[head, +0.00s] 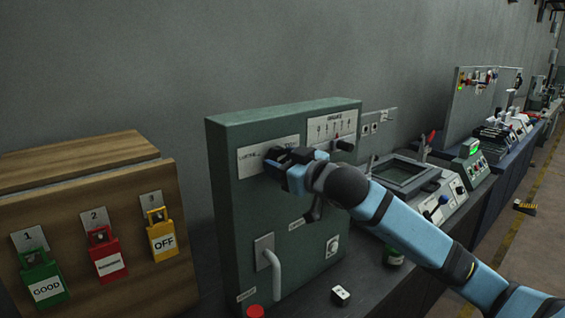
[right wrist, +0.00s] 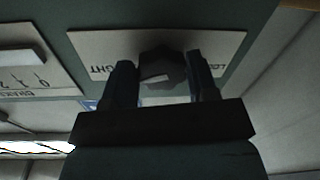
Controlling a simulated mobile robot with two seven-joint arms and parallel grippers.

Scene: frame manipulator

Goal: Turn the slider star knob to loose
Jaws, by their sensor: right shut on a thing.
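The star knob (right wrist: 163,70) is a dark knob on a pale label plate (right wrist: 95,42) with partly hidden lettering, upside down in the right wrist view. In the head view the plate (head: 255,156) is on the front of the green cabinet (head: 228,190), and the knob is mostly hidden behind my gripper. My right gripper (right wrist: 163,80) is shut on the star knob, with one finger on each side of it. It also shows in the head view (head: 276,160), against the upper front of the cabinet. My left gripper is not in view.
A second plate with a scale and a black knob (head: 345,145) is right of my gripper. A lever handle (head: 273,272) and a red button (head: 255,311) are below. A wooden box with green, red and yellow tags (head: 163,236) stands at left. Other panels line the bench at right.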

